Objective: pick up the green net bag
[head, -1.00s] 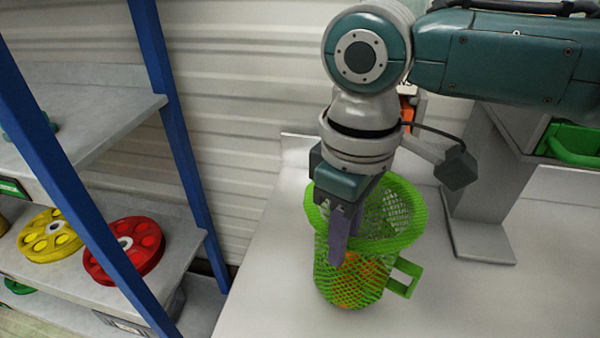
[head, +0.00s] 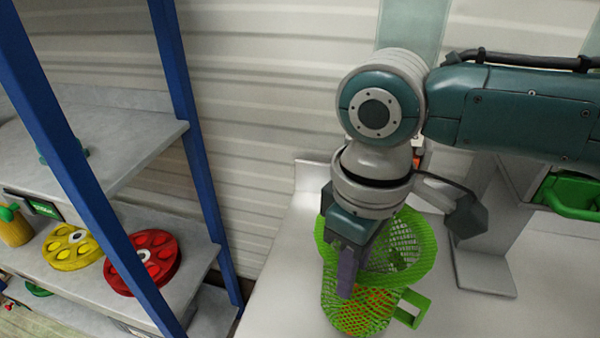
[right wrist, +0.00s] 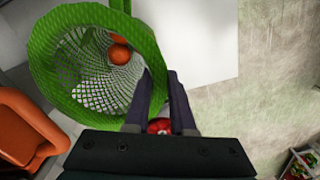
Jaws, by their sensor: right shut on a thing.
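The green net bag (head: 413,252) is at the lower middle of the head view, over the white table. It has a wide green rim, a square side handle (head: 411,308) and orange-red contents (head: 362,306). My right gripper (head: 346,285) points down at the bag's near left side, shut on its net wall near the rim. The right wrist view shows the bag's open mouth (right wrist: 48,58) beside the right gripper (right wrist: 160,85), with an orange round thing (right wrist: 119,54) inside. I cannot tell whether the bag's bottom touches the table. My left gripper is not in view.
The white table (head: 470,318) has free room right of the bag. A grey stand (head: 480,240) and a green container (head: 570,195) are behind right. A blue-post shelf (head: 180,110) with red (head: 150,258) and yellow (head: 70,250) discs stands left.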

